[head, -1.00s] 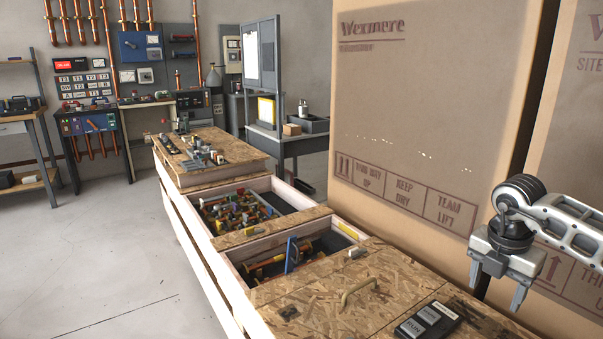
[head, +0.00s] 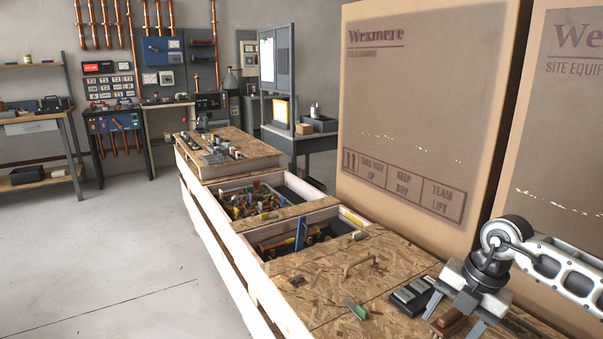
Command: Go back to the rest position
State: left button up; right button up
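My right gripper (head: 453,318) is in the lower right of the head view, with its arm coming in from the right. It points down over the near right part of the crate bench (head: 325,285). Its two fingers are apart. A brown piece (head: 451,321) shows between them; I cannot tell whether it touches the fingers, but it looks to lie below them. My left gripper and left arm are not in view.
On the bench lie a black box with grey labels (head: 414,297), a green piece (head: 357,311) and a rope handle (head: 359,264). Open bins (head: 256,200) hold mixed parts. Tall cardboard boxes (head: 420,110) stand along the right. The floor at left is clear.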

jog(key=s+a+f+n+y, duration=0.1)
jog(key=s+a+y, duration=0.25)
jog(key=a, duration=0.65)
jog(key=s+a+n+y, duration=0.1)
jog(key=s+a+y, duration=0.1)
jog(key=a+y, duration=0.5)
jog(key=s+a+r+m+t+y+p, duration=0.1)
jog(key=a+r+m+t+y, duration=0.1)
jog(key=a, duration=0.3)
jog(key=s+a+r+m+t+y, duration=0.1)
jog(key=a+r+y, duration=0.2)
jog(key=a, duration=0.2)
jog(key=s+d+f+m+t+h, duration=0.2)
jog(key=f+m+h, duration=0.3)
jog(key=m, duration=0.3)
jog(key=s+d+f+m+t+h+p, duration=0.1)
jog(key=s+d+f+m+t+h, duration=0.1)
jog(key=s+d+f+m+h, duration=0.2)
jog(key=s+d+f+m+t+h, duration=0.2)
jog(key=s+d+f+m+h, duration=0.3)
jog(key=m, duration=0.6)
jog(key=shift+f+m+t+h, duration=0.3)
jog(key=shift+f+h, duration=0.05)
jog(key=shift+f, duration=0.45)
jog(key=shift+d, duration=0.1)
